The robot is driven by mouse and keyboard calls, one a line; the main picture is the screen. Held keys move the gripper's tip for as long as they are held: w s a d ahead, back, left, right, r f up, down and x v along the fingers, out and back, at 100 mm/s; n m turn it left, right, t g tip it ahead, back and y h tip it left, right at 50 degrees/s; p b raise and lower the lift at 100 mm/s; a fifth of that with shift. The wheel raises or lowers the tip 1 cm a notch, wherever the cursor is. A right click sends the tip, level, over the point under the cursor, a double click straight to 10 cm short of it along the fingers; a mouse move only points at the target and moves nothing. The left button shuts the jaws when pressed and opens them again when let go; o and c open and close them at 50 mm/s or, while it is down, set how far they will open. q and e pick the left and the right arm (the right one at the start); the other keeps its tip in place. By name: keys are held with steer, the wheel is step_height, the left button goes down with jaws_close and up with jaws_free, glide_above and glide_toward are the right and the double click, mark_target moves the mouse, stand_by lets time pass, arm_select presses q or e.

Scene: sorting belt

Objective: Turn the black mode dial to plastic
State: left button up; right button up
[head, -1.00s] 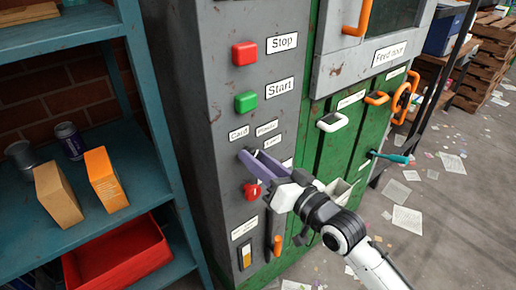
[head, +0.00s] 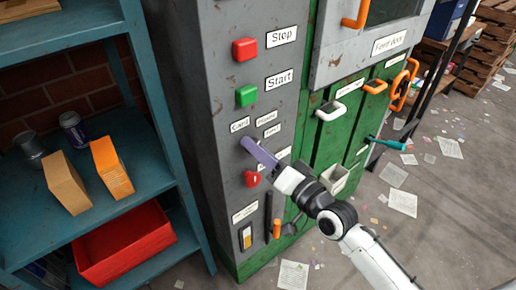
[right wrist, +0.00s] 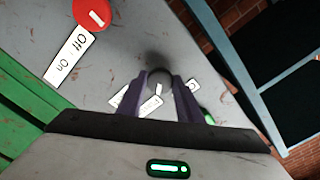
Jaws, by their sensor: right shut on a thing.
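The black mode dial (right wrist: 158,78) shows in the right wrist view between the purple fingers of my right gripper (right wrist: 160,84), which is shut on it. In the head view my right gripper (head: 259,151) reaches the grey control panel, and its fingers hide the dial. Small white labels surround the dial: Card (head: 240,125), the plastic label (head: 266,117) and another below it (head: 271,131). The dial's pointer direction cannot be made out. My left gripper is not in view.
A red knob (head: 252,179) sits just below the dial, with an Off/On label (right wrist: 69,57) beside it. Red stop (head: 245,49) and green start (head: 247,95) buttons are above. A blue shelf (head: 125,135) stands left.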

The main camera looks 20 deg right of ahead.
steer(key=o, duration=1)
steer(key=shift+o, duration=0.2)
steer(key=v, duration=1)
steer(key=shift+s+b, duration=0.15)
steer(key=shift+b, duration=0.3)
steer(key=shift+d, duration=0.1)
steer(key=s+a+f+n+g+h, duration=0.1)
steer(key=s+f+n+g, duration=0.1)
steer(key=s+f, duration=0.3)
steer(key=s+a+f+n+g+h, duration=0.1)
steer(key=s+f+n+g, duration=0.2)
steer(key=f, duration=1.1)
steer(key=s+f+n+g+h, duration=0.1)
steer(key=s+f+n+g, duration=0.2)
steer(key=s+f, duration=0.5)
steer(key=shift+s+a+f+g+h, duration=0.2)
steer(key=shift+a+f+g+h, duration=0.15)
steer(key=shift+f, duration=0.45)
